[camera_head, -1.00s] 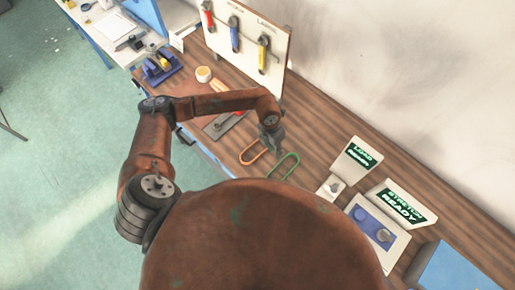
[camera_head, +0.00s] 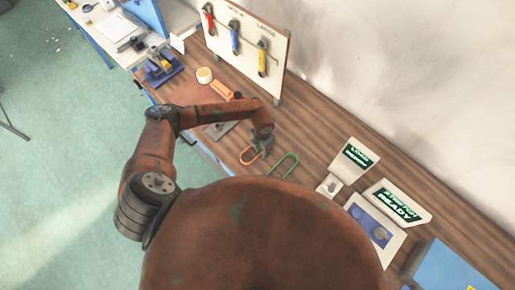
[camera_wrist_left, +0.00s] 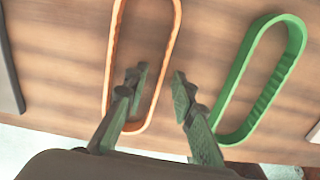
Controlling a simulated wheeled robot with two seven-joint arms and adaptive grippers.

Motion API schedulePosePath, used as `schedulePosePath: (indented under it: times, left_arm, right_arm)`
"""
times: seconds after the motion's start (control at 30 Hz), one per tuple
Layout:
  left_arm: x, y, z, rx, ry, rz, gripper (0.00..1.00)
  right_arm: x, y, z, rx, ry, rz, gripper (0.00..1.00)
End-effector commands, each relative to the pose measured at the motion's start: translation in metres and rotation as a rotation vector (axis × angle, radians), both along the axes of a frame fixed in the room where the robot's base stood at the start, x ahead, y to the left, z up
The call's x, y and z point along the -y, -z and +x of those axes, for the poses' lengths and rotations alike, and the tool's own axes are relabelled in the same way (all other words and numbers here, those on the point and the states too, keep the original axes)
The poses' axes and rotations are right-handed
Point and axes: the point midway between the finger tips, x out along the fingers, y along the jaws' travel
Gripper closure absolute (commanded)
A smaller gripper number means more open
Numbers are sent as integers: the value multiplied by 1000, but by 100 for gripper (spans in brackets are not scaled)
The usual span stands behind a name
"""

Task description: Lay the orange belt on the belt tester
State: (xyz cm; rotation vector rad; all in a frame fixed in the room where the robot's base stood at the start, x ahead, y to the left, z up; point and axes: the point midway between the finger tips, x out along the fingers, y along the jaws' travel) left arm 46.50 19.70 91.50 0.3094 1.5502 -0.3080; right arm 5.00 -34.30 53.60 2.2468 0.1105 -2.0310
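The orange belt (camera_head: 247,157) is a closed loop lying on the wooden bench; it shows larger in the left wrist view (camera_wrist_left: 111,50). A green belt (camera_head: 287,164) of like shape lies to its right, also in the left wrist view (camera_wrist_left: 243,65). My left gripper (camera_head: 264,148) is over the orange belt. In the left wrist view its fingers (camera_wrist_left: 157,82) are apart and empty, with the belt's right strand between them; their height above it is unclear. The likely belt tester (camera_head: 387,246) has a blue plate and a "STRETCH READY" sign. My right gripper is not in view.
A "LOAD" unit (camera_head: 350,160) stands between the belts and the likely tester. A tool board (camera_head: 247,42) with hanging tools stands at the back. A blue box (camera_head: 452,272) is at the right end. Bare wood (camera_head: 310,125) lies behind the belts.

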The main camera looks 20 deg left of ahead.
Motion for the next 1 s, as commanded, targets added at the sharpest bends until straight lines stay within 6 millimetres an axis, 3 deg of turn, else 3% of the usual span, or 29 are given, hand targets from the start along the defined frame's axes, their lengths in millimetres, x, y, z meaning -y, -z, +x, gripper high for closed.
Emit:
schedulePosePath:
  times: [0.1, 0.47, 1.0]
  left_arm:
    - [0, 0, 0, 0, 0, 0, 76]
    - [0, 0, 0, 0, 0, -1, 100]
    - [0, -1, 0, 1, 0, -1, 100]
  right_arm:
    - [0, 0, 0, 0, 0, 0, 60]
    - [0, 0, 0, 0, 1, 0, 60]
    - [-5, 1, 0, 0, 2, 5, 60]
